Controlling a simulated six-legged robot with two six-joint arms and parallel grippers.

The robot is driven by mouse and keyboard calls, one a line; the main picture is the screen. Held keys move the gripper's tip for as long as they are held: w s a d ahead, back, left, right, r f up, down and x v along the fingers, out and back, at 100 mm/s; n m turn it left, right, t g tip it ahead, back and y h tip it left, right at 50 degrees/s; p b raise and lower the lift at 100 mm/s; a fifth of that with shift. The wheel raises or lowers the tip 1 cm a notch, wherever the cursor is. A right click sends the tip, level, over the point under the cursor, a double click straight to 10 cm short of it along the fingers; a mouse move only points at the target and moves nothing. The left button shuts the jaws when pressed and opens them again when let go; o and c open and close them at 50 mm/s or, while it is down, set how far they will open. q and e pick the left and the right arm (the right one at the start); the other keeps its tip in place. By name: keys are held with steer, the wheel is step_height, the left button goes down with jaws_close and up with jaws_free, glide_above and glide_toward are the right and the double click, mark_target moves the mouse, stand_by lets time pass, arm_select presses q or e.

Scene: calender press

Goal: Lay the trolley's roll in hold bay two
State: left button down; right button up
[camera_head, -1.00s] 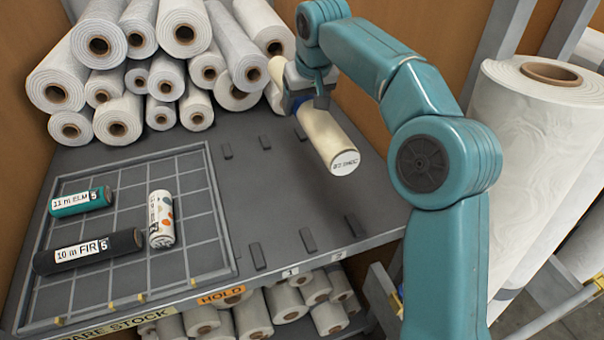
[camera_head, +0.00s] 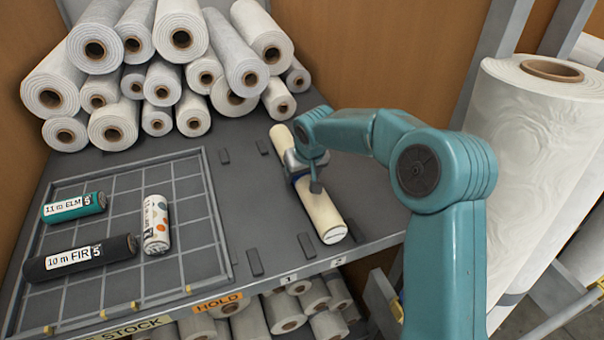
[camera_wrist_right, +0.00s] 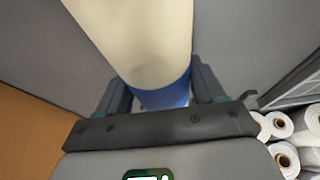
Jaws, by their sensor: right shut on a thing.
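The cream roll (camera_head: 322,212) lies lengthwise along the shelf above the "2" label (camera_head: 338,262), its near end close to the front edge. My right gripper (camera_head: 303,178) is shut on it around its middle. The right wrist view shows the cream roll (camera_wrist_right: 140,35) with a blue band (camera_wrist_right: 163,95) between the two fingers. Hold bay two runs behind the "2" label, to the right of a dark stop (camera_head: 307,245). I cannot tell whether the roll touches the shelf. My left gripper is out of view.
White rolls (camera_head: 180,85) are stacked at the back left. A gridded tray (camera_head: 205,200) at left holds a teal roll (camera_head: 75,207), a black roll (camera_head: 80,258) and a spotted roll (camera_head: 156,225). Bay one, behind the "1" label (camera_head: 290,278), is empty. A big roll (camera_head: 535,150) stands at right.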

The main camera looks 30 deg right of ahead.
steer(key=shift+w+f, duration=0.15)
steer(key=shift+f, duration=0.1)
steer(key=o, duration=1.4)
steer(key=shift+f, duration=0.1)
steer(key=v, duration=1.2)
steer(key=shift+s, duration=0.2)
